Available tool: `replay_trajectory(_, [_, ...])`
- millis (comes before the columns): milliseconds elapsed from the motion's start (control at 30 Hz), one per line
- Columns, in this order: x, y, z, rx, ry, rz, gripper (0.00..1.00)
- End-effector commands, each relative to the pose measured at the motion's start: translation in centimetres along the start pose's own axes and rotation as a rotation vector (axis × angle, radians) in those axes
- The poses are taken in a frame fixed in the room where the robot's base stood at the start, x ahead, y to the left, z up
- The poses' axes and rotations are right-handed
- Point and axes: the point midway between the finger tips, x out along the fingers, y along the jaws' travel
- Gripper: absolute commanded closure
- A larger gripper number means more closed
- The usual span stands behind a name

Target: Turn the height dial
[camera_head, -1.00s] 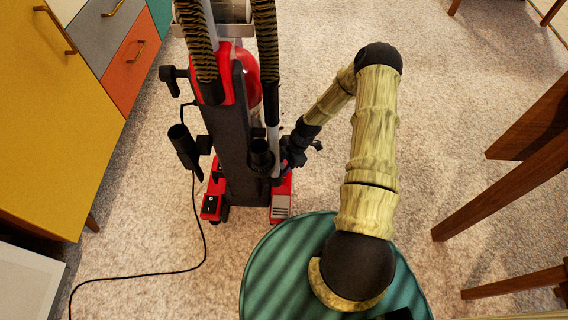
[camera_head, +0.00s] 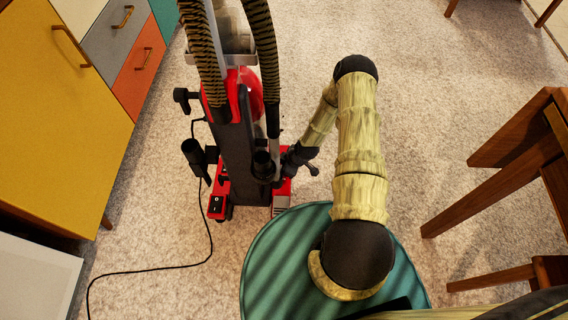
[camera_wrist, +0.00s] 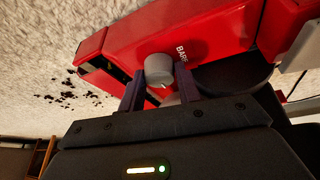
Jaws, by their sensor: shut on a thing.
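The height dial (camera_wrist: 159,68) is a round light-grey knob on the red vacuum base, beside white lettering that starts "BARE", in the wrist view. My gripper (camera_wrist: 161,88) has its two dark fingers on either side of the dial and is shut on it. In the head view the upright vacuum cleaner (camera_head: 238,150) stands on the carpet, red and black with striped hoses. My gripper (camera_head: 283,172) reaches low to the right side of its red base there; the dial is hidden in that view.
A power cord (camera_head: 150,270) lies on the carpet left of the vacuum. A yellow cabinet (camera_head: 60,110) stands at the left. Wooden furniture legs (camera_head: 490,200) stand at the right. Dark crumbs (camera_wrist: 68,90) lie on the carpet near the base. Open carpet lies behind my arm.

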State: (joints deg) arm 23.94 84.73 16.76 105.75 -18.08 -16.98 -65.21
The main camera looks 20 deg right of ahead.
Motion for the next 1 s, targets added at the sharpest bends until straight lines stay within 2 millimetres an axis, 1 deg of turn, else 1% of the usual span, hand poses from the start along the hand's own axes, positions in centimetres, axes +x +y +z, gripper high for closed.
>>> replay_trajectory(33, [-0.32, -0.06, -0.15, 0.026, -0.002, 0.011, 0.89])
replay_trajectory(300, [-0.1, -0.05, -0.09, 0.127, -0.007, 0.055, 0.89])
replay_trajectory(767, [0.04, -0.02, -0.08, 0.148, -0.007, 0.063, 0.89])
replay_trajectory(800, [0.04, -0.01, -0.08, 0.148, -0.007, 0.063, 0.65])
replay_trajectory(867, [0.04, -0.01, -0.08, 0.148, -0.007, 0.063, 0.53])
replay_trajectory(900, [0.04, -0.02, -0.08, 0.147, -0.007, 0.063, 0.45])
replay_trajectory(1000, [0.03, -0.04, -0.07, 0.147, -0.007, 0.062, 0.45])
